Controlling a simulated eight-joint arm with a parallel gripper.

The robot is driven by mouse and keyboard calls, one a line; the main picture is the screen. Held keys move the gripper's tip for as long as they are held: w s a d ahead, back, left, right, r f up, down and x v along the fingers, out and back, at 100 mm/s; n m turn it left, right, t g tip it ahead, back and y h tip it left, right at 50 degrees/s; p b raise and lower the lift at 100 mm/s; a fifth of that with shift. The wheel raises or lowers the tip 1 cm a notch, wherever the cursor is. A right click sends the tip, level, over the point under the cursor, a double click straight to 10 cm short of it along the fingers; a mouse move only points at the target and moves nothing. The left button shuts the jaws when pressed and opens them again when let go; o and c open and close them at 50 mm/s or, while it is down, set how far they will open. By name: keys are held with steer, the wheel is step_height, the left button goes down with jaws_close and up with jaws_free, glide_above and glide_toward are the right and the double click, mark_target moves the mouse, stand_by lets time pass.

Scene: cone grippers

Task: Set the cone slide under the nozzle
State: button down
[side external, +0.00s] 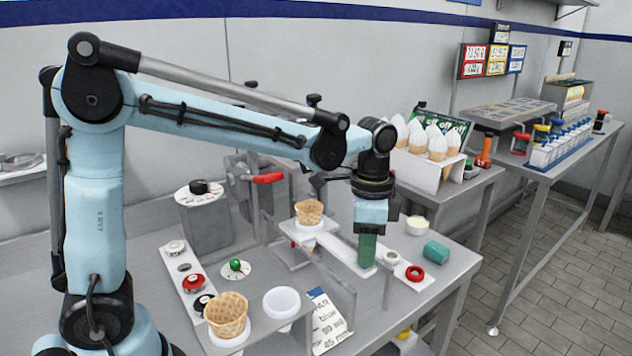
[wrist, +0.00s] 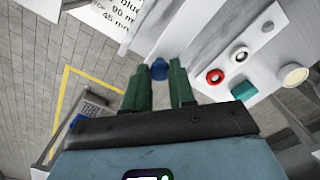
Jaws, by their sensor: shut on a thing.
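A waffle cone (side external: 309,212) stands in a small white holder (side external: 308,228), which appears to be the cone slide, beside a long white rail (side external: 340,248). The grey dispenser with a red lever (side external: 268,178) stands behind and left of the cone; I cannot make out its nozzle. My gripper (side external: 367,262) points down at the front right of the rail, right of the cone. In the wrist view its green fingers (wrist: 160,82) are shut on a blue knob (wrist: 159,70), which seems to belong to the slide. The knob is hidden in the side view.
A red ring (side external: 415,273), a teal block (side external: 437,251) and a cream-filled cup (side external: 417,225) lie right of my gripper. A rack of wrapped cones (side external: 437,150) stands behind.

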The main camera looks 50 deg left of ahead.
steer(key=c, duration=0.9)
jaws_free()
steer(key=shift+c, duration=0.2)
steer(key=shift+r, duration=0.1)
step_height(320, 180, up, 12)
